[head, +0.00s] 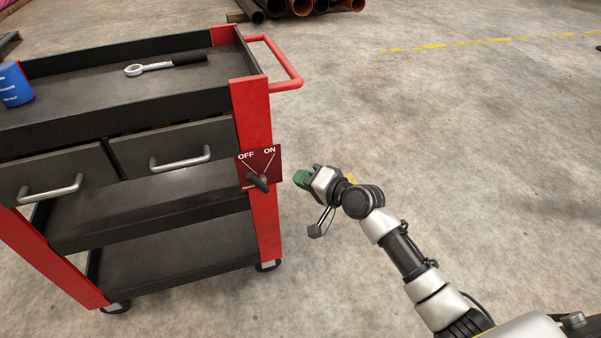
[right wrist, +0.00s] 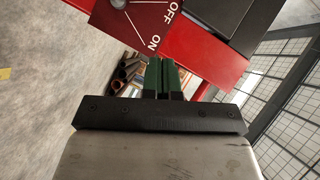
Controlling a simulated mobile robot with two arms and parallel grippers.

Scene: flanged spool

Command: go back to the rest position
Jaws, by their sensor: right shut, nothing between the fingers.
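My right gripper (head: 302,179) is beside the right front post of the cart in the head view, to the right of the red switch panel (head: 272,163) and apart from it. In the right wrist view its two green fingers (right wrist: 163,77) are together with nothing between them. The panel (right wrist: 150,30) also shows there, just beyond the fingertips, marked OFF and ON. Its black knob (head: 259,183) is seen in the head view; I cannot tell for sure which mark it points to. My left gripper is not in view.
The red and black cart (head: 150,215) fills the left, with two drawers and lower shelves. A wrench (head: 165,65) and a blue can (head: 14,85) are on its top. Pipes (head: 300,6) lie at the back. The concrete floor right of the cart is clear.

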